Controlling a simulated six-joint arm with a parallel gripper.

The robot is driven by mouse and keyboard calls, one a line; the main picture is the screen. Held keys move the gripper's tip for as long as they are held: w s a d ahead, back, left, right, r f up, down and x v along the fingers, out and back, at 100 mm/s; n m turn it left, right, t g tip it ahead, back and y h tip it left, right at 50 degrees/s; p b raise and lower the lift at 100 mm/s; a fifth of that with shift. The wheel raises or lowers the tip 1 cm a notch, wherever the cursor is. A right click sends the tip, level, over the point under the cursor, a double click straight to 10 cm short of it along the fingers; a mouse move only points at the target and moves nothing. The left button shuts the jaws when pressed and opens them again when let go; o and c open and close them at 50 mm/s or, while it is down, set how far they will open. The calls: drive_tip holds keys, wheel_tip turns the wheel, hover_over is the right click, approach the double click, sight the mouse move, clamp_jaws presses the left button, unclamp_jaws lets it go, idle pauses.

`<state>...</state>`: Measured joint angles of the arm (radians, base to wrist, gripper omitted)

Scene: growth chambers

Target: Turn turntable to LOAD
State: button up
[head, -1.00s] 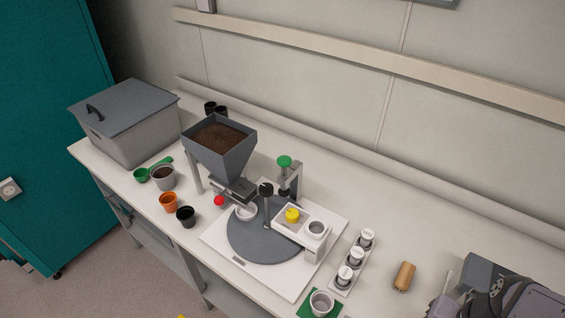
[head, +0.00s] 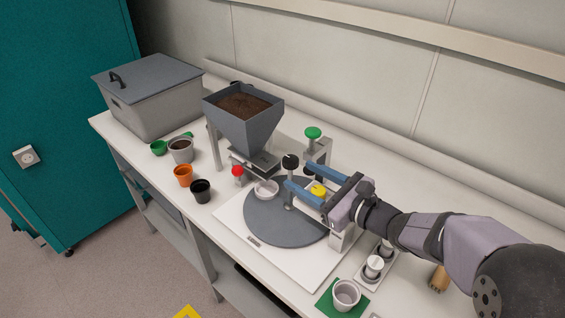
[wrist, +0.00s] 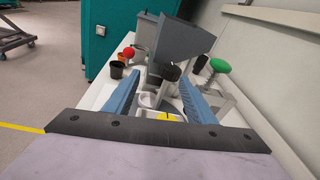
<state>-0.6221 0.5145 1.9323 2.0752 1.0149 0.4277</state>
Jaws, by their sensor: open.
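The grey round turntable (head: 262,222) lies on a white base plate (head: 254,241). A post with a black knob (head: 290,161) stands up from the turntable; the knob also shows in the wrist view (wrist: 171,72). A white cup (head: 266,189) sits on the turntable under the hopper side. My gripper (head: 297,178) is open, with its two blue fingers pointing left toward the post. In the wrist view, the knob appears between and beyond the fingertips, and I see no contact. My gripper partly hides the white station with the yellow piece (head: 318,189). I cannot read a LOAD mark.
A soil-filled hopper (head: 243,117) with a red knob (head: 238,171) stands behind the turntable. A green-topped post (head: 313,133) rises at the right. Orange (head: 183,175) and black (head: 201,190) pots stand left. A white pot (head: 346,294) is on a green mat in front.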

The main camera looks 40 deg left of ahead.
sight(286, 155)
drive_tip(key=shift+w+a+r+m+t+y+b, duration=0.15)
drive_tip(key=shift+w+a+m+t+y+b, duration=0.25)
drive_tip(key=shift+a+m, duration=0.45)
drive_tip(key=shift+w+a+r+m+t+y+b, duration=0.15)
drive_tip(key=shift+w+a+m+t, duration=0.25)
drive_tip(key=shift+w+a+m, duration=0.4)
drive_tip(key=shift+s+a, duration=0.2)
drive_tip(key=w+a+p, duration=0.1)
drive_tip(key=a+p, duration=0.2)
drive_tip(key=a, duration=0.4)
drive_tip(key=shift+w, duration=0.2)
drive_tip(key=shift+d, duration=0.1)
drive_tip(key=shift+c, duration=0.5)
drive_tip(key=shift+f, duration=0.1)
drive_tip(key=c, duration=0.9)
